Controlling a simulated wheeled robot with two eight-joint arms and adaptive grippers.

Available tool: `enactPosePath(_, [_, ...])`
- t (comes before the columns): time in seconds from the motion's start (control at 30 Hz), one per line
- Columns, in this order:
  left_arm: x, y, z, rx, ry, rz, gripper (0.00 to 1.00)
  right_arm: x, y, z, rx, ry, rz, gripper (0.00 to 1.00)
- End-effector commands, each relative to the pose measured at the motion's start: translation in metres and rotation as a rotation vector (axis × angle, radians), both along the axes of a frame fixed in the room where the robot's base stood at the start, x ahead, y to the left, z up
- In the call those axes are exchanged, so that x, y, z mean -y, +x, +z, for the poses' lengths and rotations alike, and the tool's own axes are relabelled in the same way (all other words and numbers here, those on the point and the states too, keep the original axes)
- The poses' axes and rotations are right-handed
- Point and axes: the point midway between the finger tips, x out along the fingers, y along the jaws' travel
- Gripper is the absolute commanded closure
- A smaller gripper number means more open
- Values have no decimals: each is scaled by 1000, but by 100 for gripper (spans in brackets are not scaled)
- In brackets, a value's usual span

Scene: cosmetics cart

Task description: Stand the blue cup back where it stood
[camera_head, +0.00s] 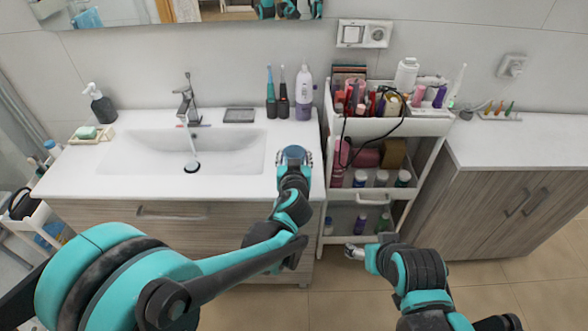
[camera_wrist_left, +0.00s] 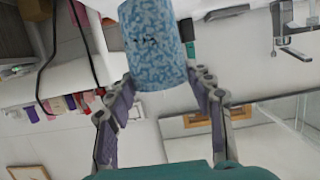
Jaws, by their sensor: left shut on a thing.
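The blue cup (camera_head: 293,152) is at the right end of the white sink counter, in front of the toothbrushes. In the left wrist view the mottled blue cup (camera_wrist_left: 153,45) sits between the two fingers, and the top edge of the picture cuts it off. My left gripper (camera_head: 293,162) is shut on the cup. I cannot tell whether the cup touches the counter or hangs just above it. My right gripper (camera_head: 354,251) is low in front of the cart, away from the cup. Its fingers are too small to tell open from shut.
The counter (camera_head: 75,178) holds a sink basin, a faucet (camera_head: 186,100), a dark soap bottle (camera_head: 101,104) and a white-purple bottle (camera_head: 304,94). Two electric toothbrushes (camera_head: 271,95) stand behind the cup. A crowded cosmetics cart (camera_head: 423,127) stands close on the right. Bare counter lies around the cup.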

Motion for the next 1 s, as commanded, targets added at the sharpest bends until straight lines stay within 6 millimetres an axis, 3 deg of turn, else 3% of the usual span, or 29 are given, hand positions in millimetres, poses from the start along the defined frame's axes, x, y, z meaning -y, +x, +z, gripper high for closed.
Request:
enactPosePath(0.13, [-1, 3, -10, 0, 1, 0, 76, 0, 0, -6, 0, 0, 0, 29])
enactPosePath(0.33, [-1, 2, -41, 0, 1, 0, 76, 0, 0, -23, 0, 0, 0, 29])
enactPosePath(0.73, [-1, 2, -45, 0, 1, 0, 76, 0, 0, -26, 0, 0, 0, 29])
enactPosePath(0.77, [-1, 2, -45, 0, 1, 0, 43, 0, 0, -25, 0, 0, 0, 29])
enactPosePath(0.8, [-1, 2, -44, 0, 1, 0, 32, 0, 0, -25, 0, 0, 0, 29])
enactPosePath(0.83, [-1, 2, -44, 0, 1, 0, 27, 0, 0, -25, 0, 0, 0, 29])
enactPosePath(1.0, [-1, 2, -44, 0, 1, 0, 27, 0, 0, -24, 0, 0, 0, 29])
